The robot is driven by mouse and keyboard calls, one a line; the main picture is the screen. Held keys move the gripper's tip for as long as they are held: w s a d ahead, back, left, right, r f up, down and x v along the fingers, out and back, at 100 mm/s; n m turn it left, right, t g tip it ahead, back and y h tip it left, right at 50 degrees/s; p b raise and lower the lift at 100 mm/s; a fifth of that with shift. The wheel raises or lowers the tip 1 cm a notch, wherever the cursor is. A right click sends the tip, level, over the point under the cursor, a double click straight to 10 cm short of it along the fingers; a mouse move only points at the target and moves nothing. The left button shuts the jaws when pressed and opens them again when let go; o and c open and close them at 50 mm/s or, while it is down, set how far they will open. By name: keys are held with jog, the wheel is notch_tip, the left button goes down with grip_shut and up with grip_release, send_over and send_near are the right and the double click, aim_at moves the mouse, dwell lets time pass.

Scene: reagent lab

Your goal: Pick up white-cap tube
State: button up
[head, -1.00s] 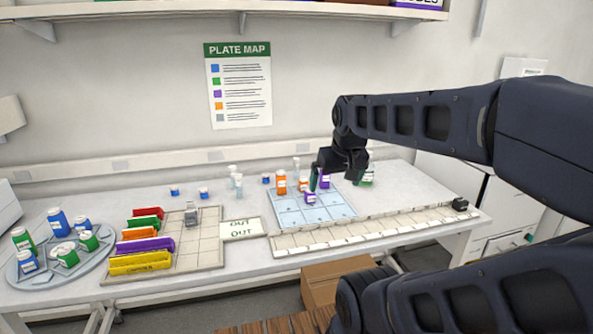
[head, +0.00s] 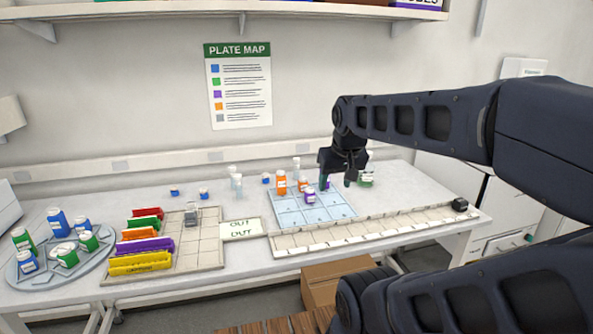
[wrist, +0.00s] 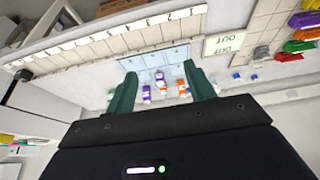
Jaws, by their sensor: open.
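Clear tubes with white caps stand upright at the back of the bench in the head view: a pair left of the blue grid mat, one being this front tube (head: 238,184), and another tube (head: 296,166) behind the mat. My gripper (head: 336,182) is open and empty, pointing down over the mat's back right part, right of all these tubes and apart from them. The wrist view shows its green fingers (wrist: 158,74) spread, with purple and orange bottles beyond them. I cannot make out the white-cap tubes clearly there.
Orange bottles (head: 281,183) and purple bottles (head: 310,196) stand on the blue mat (head: 290,217), close to my gripper. A long pale rack strip (head: 370,228) lines the front edge. Coloured racks (head: 145,246) stand at left.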

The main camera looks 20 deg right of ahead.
jog(key=w+d+r+m, duration=0.1)
jog(key=w+r, duration=0.2)
jog(key=w, duration=0.5)
jog(key=w+d+r+m, duration=0.1)
jog(key=w+r+m, duration=0.1)
jog(key=w, duration=0.6)
jog(key=m+g+h, duration=0.1)
jog(key=m+h, duration=0.2)
jog(key=m, duration=0.3)
send_over(296, 166)
jog(key=s+a, duration=0.2)
notch_tip(296, 166, down, 20)
jog(key=shift+x, duration=5.7)
jog(key=shift+a, duration=0.15)
jog(key=shift+s, duration=0.1)
jog(key=c, duration=1)
